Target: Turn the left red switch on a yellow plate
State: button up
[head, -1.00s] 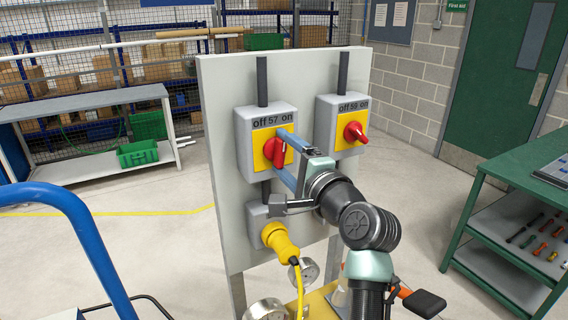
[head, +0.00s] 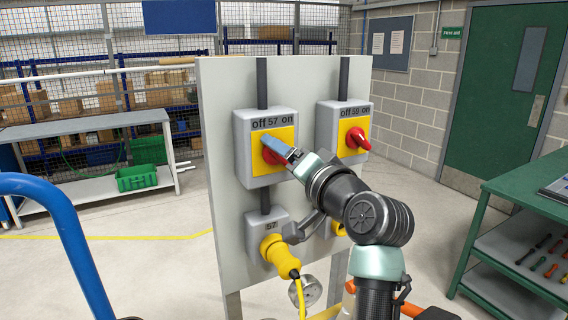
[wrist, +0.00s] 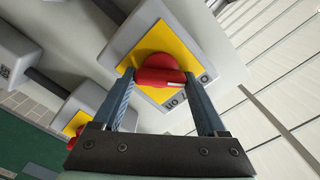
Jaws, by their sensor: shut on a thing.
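The left red switch (head: 271,157) sits on a yellow plate (head: 288,134) on a grey box marked "off 57 on". My gripper (head: 276,147) reaches it from the front right. In the wrist view the red knob (wrist: 160,76) lies between the two blue-grey fingers of my gripper (wrist: 161,80), which is shut on it. A pale mark shows on the knob's lower right. In the head view a finger hides much of the knob, so its exact angle is unclear there.
A second red switch (head: 356,139), on a box marked 59, is just right of my gripper. A yellow plug (head: 279,254) with a cable sticks out below. A green bench (head: 520,195) stands at the right and a blue rail (head: 70,230) at the left.

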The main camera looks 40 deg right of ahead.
jog(key=shift+n, duration=0.6)
jog(key=o, duration=1.3)
jog(key=b+v, duration=0.4)
jog(key=v, duration=0.9)
jog(key=w+a+r+n+t, duration=0.2)
jog(key=a+r, duration=0.1)
jog(key=a, duration=0.3)
jog(key=w+a+r+n+t+y, duration=0.1)
jog(key=w+a+r+n, duration=0.15)
jog(key=a, duration=0.45)
jog(key=w+a+r+n+t, duration=0.1)
jog(key=a+r+n+t, duration=0.1)
jog(key=a+r, duration=0.3)
jog(key=s+a+r+n+t+y, duration=0.1)
jog(key=s+a+r+n+t, duration=0.1)
jog(key=a, duration=0.5)
jog(key=s+a+r+n+t+y, duration=0.2)
jog(key=s+a+r+n+t, duration=0.1)
jog(key=a, duration=0.5)
jog(key=shift+s+r, duration=0.45)
jog(key=shift+s, duration=0.65)
